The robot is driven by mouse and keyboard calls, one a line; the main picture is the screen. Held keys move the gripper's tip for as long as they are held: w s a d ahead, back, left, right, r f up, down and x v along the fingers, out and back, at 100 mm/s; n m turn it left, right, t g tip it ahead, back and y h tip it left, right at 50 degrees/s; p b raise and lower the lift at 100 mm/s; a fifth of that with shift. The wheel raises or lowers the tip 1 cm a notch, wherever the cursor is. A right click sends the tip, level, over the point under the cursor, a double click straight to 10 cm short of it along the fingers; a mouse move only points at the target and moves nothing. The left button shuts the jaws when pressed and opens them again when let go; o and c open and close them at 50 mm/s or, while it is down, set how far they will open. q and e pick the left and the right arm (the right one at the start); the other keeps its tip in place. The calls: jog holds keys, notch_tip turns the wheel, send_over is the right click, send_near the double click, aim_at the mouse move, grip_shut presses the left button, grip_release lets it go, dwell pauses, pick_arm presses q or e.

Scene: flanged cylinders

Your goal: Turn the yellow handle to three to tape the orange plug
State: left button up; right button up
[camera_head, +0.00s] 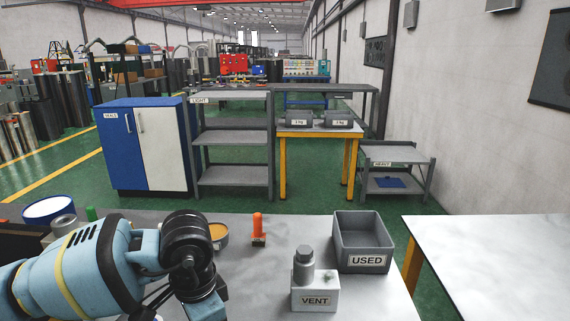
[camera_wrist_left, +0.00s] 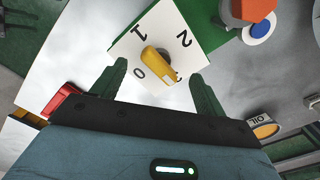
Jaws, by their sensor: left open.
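In the head view my left arm hides the handle. The orange plug (camera_head: 257,225) stands upright on the grey table in the head view. An orange hexagonal piece (camera_wrist_left: 252,9) shows at the top of the left wrist view. My right gripper is not seen.
A grey USED bin (camera_head: 364,235) and a VENT block (camera_head: 316,292) stand right of the plug. An orange-topped tin (camera_head: 218,234) is beside my arm. Bare tabletop lies between plug and bin.

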pick_arm(q)
jog(key=shift+r+p, duration=0.3)
jog(key=shift+r, duration=1.8)
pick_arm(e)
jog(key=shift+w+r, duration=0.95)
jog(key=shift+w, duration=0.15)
